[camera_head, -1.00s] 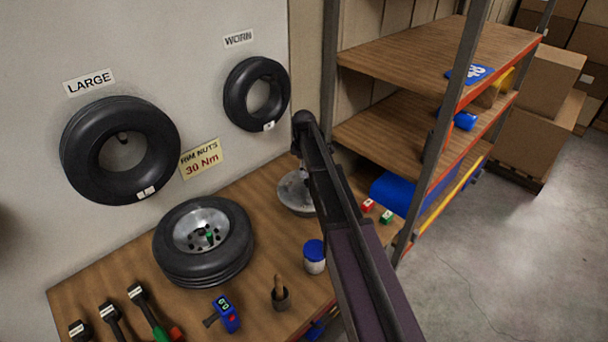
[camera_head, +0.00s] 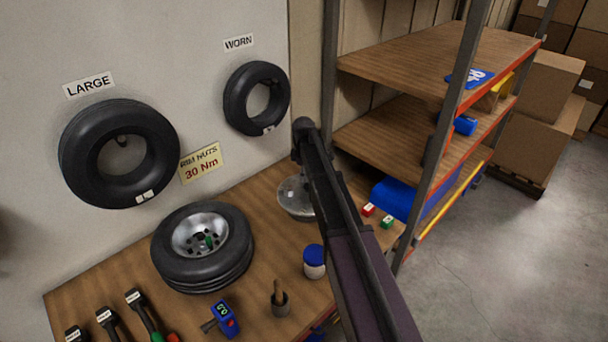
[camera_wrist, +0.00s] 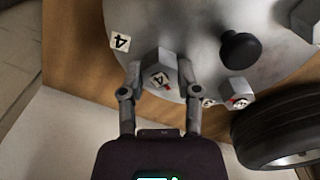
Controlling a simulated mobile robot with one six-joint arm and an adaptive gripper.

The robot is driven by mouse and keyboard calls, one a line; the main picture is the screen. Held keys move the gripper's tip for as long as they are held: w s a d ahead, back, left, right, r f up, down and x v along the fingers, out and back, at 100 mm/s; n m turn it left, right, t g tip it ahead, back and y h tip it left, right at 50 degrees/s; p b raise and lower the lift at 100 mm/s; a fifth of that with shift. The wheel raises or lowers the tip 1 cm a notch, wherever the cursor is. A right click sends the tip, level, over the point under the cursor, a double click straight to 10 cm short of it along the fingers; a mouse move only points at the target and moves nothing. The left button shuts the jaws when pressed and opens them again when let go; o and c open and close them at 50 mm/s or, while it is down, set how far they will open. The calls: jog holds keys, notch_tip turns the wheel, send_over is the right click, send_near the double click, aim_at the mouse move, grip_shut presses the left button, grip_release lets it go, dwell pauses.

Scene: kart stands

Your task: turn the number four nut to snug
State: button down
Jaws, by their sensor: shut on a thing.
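The number four nut (camera_wrist: 160,64) is a grey hex nut with a "4" on its face, in the wrist view. My gripper (camera_wrist: 158,80) has one finger on each side of it and is shut on it. A white "4" label (camera_wrist: 120,40) lies beside it on the round metal rim plate (camera_wrist: 200,38). Another nut (camera_wrist: 236,90) with a red mark and a dark knob (camera_wrist: 240,50) are to the right. In the head view the rim plate (camera_head: 294,198) stands on the bench, partly behind my arm; my gripper is hidden there.
A tyre on a rim (camera_head: 202,247) lies on the wooden bench (camera_head: 262,225). Near it are a blue-lidded jar (camera_head: 314,261), a brush pot (camera_head: 280,300) and a blue device (camera_head: 224,318). Torque wrenches (camera_head: 138,303) lie at front left. A shelf rack (camera_head: 430,160) stands at right. A sign reads 30 Nm (camera_head: 201,162).

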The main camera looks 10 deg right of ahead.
jog(key=shift+m, duration=0.5)
jog(key=m, duration=0.2)
jog(key=shift+m, duration=0.4)
jog(key=m, duration=0.3)
jog(key=shift+m, duration=0.3)
jog(key=m, duration=0.3)
jog(key=shift+m, duration=0.3)
jog(key=m, duration=0.3)
jog(key=shift+m, duration=0.3)
jog(key=m, duration=1)
jog(key=shift+m, duration=2.1)
